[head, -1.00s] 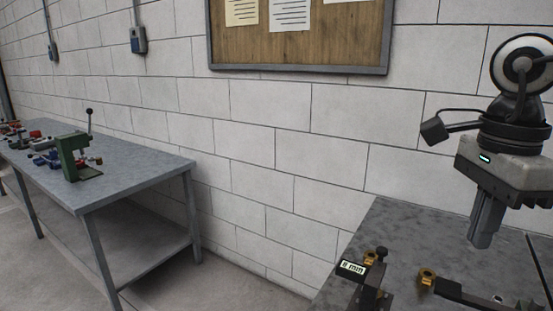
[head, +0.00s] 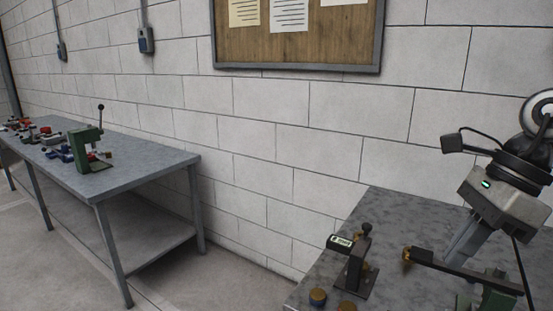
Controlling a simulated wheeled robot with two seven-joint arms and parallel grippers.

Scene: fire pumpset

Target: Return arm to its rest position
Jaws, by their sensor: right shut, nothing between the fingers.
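My right gripper (head: 460,244) is at the right of the head view, above the near grey table (head: 398,216). Its fingers are together, point down and to the left, and hold nothing. The fingertips are close to a dark bar with a brass end (head: 440,262); I cannot tell whether they touch it. The right arm's upper part is cut off by the picture's right edge. My left gripper is not in view.
A small dark stand with a white label (head: 353,262) is on the near table, left of the gripper. Brass pieces (head: 318,296) lie at its front edge. A grey workbench (head: 128,177) with a green press (head: 86,150) stands at the left. Open floor lies between.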

